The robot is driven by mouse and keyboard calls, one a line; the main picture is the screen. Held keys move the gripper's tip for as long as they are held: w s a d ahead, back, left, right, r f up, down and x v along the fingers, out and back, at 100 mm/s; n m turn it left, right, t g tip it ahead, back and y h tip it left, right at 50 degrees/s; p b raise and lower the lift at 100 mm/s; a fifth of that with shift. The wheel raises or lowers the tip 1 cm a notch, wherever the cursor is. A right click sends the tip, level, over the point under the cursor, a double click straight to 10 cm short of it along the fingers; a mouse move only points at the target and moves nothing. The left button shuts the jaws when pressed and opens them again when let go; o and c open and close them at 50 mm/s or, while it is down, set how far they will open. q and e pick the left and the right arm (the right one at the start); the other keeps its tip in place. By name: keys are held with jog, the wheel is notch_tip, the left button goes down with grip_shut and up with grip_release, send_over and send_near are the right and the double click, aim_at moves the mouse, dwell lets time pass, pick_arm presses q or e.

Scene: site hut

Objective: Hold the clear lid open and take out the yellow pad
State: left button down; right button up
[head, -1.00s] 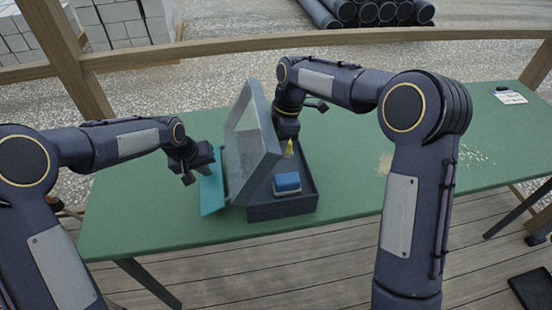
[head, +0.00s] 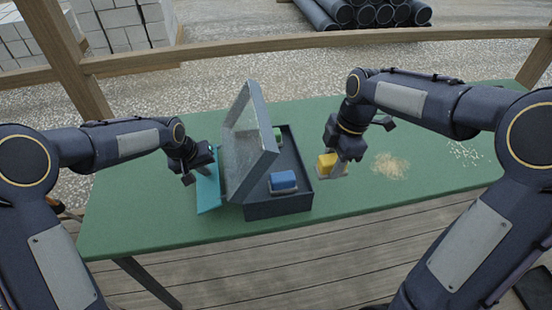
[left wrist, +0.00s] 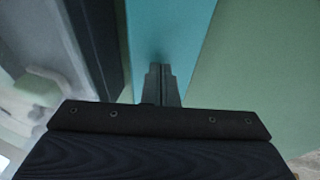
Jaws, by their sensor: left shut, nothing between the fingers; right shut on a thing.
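The yellow pad (head: 327,163) is held in my right gripper (head: 338,168), to the right of the dark box (head: 280,208), above the green table. The clear lid (head: 246,135) stands tilted open on the left side of the box. A blue pad (head: 284,181) and a green pad (head: 277,137) sit inside the box, the green one partly hidden by the lid. My left gripper (head: 190,177) is shut and empty, left of the lid, over a teal piece (head: 207,192). In the left wrist view its closed fingers (left wrist: 162,85) point at the teal surface (left wrist: 165,35).
The green table (head: 140,205) has pale grains (head: 390,166) and white bits (head: 464,152) scattered on the right. The table is clear in front of the box. A wooden rail (head: 300,42) runs behind it.

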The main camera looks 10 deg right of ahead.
jog(key=shift+s+d, duration=0.45)
jog(key=shift+s, duration=0.15)
